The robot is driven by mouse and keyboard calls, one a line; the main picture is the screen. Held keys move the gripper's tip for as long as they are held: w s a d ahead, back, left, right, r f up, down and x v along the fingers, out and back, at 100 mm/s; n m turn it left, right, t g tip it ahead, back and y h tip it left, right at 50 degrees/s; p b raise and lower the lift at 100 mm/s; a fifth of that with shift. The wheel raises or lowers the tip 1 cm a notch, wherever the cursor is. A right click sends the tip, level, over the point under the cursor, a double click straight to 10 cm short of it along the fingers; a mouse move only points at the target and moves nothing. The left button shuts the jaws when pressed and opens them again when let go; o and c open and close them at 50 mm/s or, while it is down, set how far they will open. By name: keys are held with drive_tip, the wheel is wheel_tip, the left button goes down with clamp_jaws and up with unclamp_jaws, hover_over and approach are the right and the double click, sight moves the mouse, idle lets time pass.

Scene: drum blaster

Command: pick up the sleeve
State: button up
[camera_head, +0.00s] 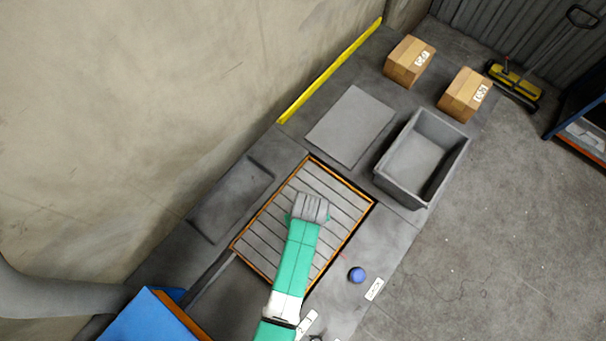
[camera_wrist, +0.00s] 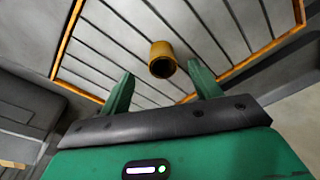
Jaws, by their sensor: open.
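The sleeve (camera_wrist: 163,58) is a short brass-coloured hollow cylinder with a dark open end facing the camera in the wrist view. It is over the slatted panel (camera_wrist: 120,50), just beyond and between my fingertips. My gripper (camera_wrist: 161,70) is open, with one green finger on each side of the sleeve's line; I see no contact. In the head view my gripper (camera_head: 309,208) is above the middle of the orange-framed slatted panel (camera_head: 345,205). The sleeve is not visible in the head view, probably hidden under my gripper.
A grey open bin (camera_head: 445,125) and a flat grey plate (camera_head: 350,126) lie beyond the panel. Two cardboard boxes (camera_head: 409,62) (camera_head: 464,94) stand at the far end. A blue round knob (camera_head: 357,275) is right of my arm. A wall with a yellow strip (camera_head: 330,72) bounds the left.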

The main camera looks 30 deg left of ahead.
drive_tip(key=f, duration=0.3)
drive_tip(key=a+f, duration=0.1)
drive_tip(key=f, duration=0.1)
drive_tip(key=shift+w+f+b, duration=0.2)
drive_tip(key=shift+w+b, duration=0.15)
drive_tip(key=shift+w, duration=0.05)
drive_tip(key=c, duration=1.4)
